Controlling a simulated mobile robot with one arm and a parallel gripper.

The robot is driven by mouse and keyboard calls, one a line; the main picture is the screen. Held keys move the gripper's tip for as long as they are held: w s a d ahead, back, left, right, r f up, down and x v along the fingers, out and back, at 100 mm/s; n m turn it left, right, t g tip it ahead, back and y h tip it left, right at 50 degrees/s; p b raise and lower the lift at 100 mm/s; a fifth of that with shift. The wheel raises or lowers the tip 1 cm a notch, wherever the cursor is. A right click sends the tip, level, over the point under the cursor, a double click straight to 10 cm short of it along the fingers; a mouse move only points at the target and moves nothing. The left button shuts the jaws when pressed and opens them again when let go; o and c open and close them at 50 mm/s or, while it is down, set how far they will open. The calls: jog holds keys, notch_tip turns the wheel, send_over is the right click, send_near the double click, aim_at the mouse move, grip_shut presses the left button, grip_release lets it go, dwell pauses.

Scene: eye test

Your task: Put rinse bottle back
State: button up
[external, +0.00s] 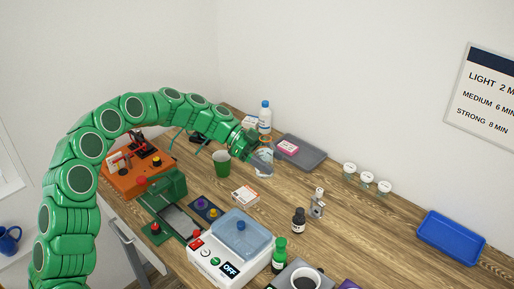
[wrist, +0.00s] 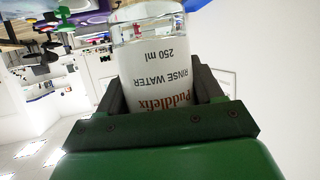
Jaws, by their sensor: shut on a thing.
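The rinse bottle (wrist: 160,75), clear with a white label reading "Rinse water 250 ml", fills the middle of the wrist view. My gripper (wrist: 162,95) is shut on it, with a dark finger on each side. The label text reads upside down there. In the external view my gripper (external: 251,143) is over the back of the wooden bench, with the clear bottle (external: 264,161) at its jaws. I cannot tell whether the bottle's base touches the bench.
A blue-capped bottle (external: 265,115) stands just behind my gripper. A grey tray (external: 313,158) with a pink box (external: 288,147) is to the right. Three white-lidded jars and a blue tray (external: 450,237) are farther right.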

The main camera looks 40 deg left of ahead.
notch_tip(320, 180, down, 5)
jog(key=shift+r, duration=0.15)
jog(key=shift+w+d+f, duration=0.2)
jog(key=shift+w+f, duration=1.4)
jog(key=shift+w, duration=0.65)
jog(key=shift+w+d+f, duration=0.25)
jog(key=shift+w+f, duration=1.35)
jog(key=shift+w, duration=0.65)
jog(key=shift+w+d+f, duration=0.2)
jog(key=shift+w+f, duration=1.4)
jog(key=shift+w, duration=0.65)
jog(key=shift+f, duration=0.1)
jog(key=shift+w+f, duration=0.15)
jog(key=shift+f, duration=1.6)
